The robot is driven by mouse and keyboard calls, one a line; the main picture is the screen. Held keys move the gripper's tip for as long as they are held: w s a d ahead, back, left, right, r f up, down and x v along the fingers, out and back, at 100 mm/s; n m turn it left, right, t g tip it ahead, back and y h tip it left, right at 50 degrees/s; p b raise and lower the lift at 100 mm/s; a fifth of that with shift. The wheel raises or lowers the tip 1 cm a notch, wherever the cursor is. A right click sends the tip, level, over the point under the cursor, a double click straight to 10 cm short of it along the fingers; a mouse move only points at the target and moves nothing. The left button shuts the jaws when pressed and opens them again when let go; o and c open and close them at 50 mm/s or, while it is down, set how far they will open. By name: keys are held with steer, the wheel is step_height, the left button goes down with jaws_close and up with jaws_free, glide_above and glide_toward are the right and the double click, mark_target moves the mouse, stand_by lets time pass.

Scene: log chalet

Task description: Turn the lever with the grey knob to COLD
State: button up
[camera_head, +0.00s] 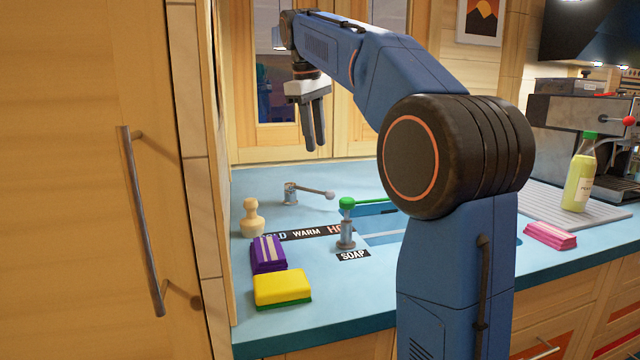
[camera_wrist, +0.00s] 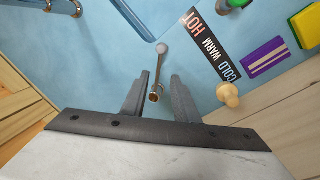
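The lever is a thin metal arm on a short base (camera_head: 290,192), ending in a grey knob (camera_head: 330,195). In the head view it points right, its knob nearest the HOT end of the black label strip (camera_head: 306,232), which reads COLD, WARM, HOT from left to right. COLD is partly hidden there. In the wrist view the knob (camera_wrist: 162,48) lies beyond the fingertips and the base (camera_wrist: 154,97) shows between the fingers. My gripper (camera_head: 315,148) is open, empty and pointing down above the counter. Its fingers also show in the wrist view (camera_wrist: 160,76).
A soap dispenser with a green knob (camera_head: 346,225) stands in front of the lever by the sink (camera_head: 385,228). A wooden peg-like piece (camera_head: 252,217), a purple sponge (camera_head: 268,253) and a yellow sponge (camera_head: 282,288) stand at left. A tall cabinet (camera_head: 90,180) borders the left side.

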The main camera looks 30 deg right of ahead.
mark_target(329, 195)
steer(key=f, duration=0.4)
steer(key=d+f, duration=0.1)
steer(key=f, duration=0.3)
steer(key=w+d+f, duration=0.1)
steer(key=f, duration=0.4)
steer(key=shift+w+d, duration=0.1)
steer(key=shift+d, duration=0.05)
jaws_close()
steer(key=shift+f, duration=0.1)
stand_by(0.9)
